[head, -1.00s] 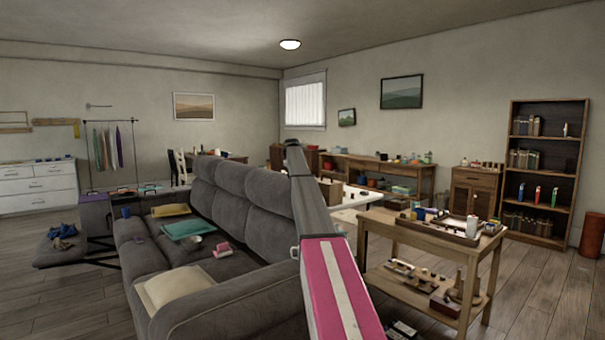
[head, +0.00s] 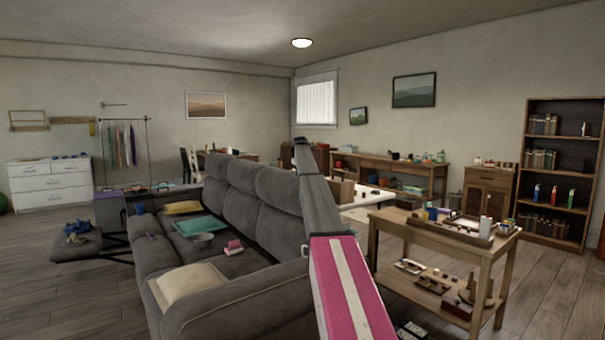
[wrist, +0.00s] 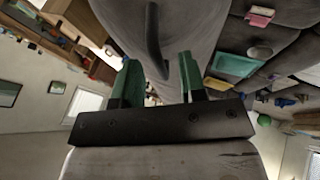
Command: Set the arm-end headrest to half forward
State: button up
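The grey sofa (head: 235,290) stands left of centre in the head view with a row of three padded headrests along its back. The arm-end headrest (head: 280,195) is the nearest one, beside my arm; its exact tilt is hard to tell. My gripper (wrist: 158,75) shows in the wrist view with its two dark-green fingers apart and nothing seen between them. Grey upholstery (wrist: 205,25) lies just beyond the fingertips, with a dark curved strip running across it. I cannot tell whether the fingers touch it. In the head view my arm hides the gripper.
A wooden table (head: 450,235) with a tray and small items stands close on the right. Cushions (head: 190,285), a bowl and pink blocks (head: 234,246) lie on the seats. A raised footrest (head: 75,245) is at the far end. Floor is clear at left.

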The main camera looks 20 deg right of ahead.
jog(key=v, duration=1)
jog(key=shift+s+a, duration=0.1)
jog(key=shift+s, duration=0.1)
